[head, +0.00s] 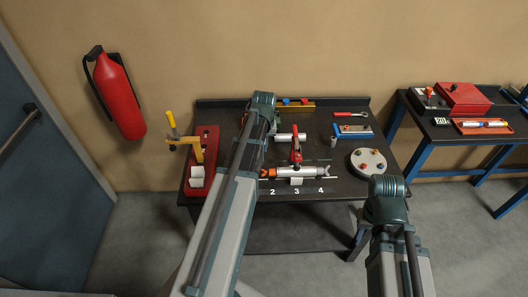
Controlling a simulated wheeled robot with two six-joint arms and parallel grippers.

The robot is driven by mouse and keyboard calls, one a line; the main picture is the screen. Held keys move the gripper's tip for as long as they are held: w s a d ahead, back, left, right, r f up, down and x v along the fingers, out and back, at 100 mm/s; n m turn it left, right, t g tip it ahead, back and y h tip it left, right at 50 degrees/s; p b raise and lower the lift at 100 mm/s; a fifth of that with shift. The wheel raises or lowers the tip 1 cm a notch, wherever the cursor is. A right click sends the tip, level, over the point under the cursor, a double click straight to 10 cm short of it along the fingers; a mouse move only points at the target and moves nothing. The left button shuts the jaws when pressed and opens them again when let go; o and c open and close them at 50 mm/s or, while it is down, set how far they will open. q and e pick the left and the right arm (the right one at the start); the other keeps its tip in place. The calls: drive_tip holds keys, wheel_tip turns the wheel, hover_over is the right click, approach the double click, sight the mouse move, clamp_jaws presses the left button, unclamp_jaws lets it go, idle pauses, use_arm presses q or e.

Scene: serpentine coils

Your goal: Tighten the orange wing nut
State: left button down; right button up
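The orange wing nut (268,173) is at the left end of a silver pipe (292,171), which lies crosswise at the front middle of the bench, above the digits 2, 3 and 4. A grey winged piece (326,171) is at the pipe's right end. A red clamp-like piece (296,152) stands behind the pipe's middle. My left arm reaches over the bench just left of the nut, and its gripper is hidden. The end of my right arm, with the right gripper (386,207), is near the bench's front right corner, apart from the nut. Its fingers cannot be made out.
A red fixture with a yellow upright (196,150) stands at the bench's left. A round plate with several knobs (369,162), a red-handled tool (350,114) and a blue block (353,131) are at the right. A second bench with red boxes (463,98) stands farther right.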

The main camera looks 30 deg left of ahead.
use_arm(q)
drive_tip(key=b, duration=0.9)
hover_over(263, 173)
drive_tip(key=f, duration=0.9)
drive_tip(key=shift+w+a+f, duration=0.1)
drive_tip(key=shift+w, duration=0.25)
drive_tip(key=f+b, duration=0.1)
drive_tip(key=f, duration=0.1)
drive_tip(key=s+f+b, duration=0.1)
drive_tip(key=shift+d+b, duration=0.25)
drive_tip(key=shift+b, duration=0.05)
drive_tip(key=shift+s+d+f+b, duration=0.1)
drive_tip(key=shift+f+b, duration=0.25)
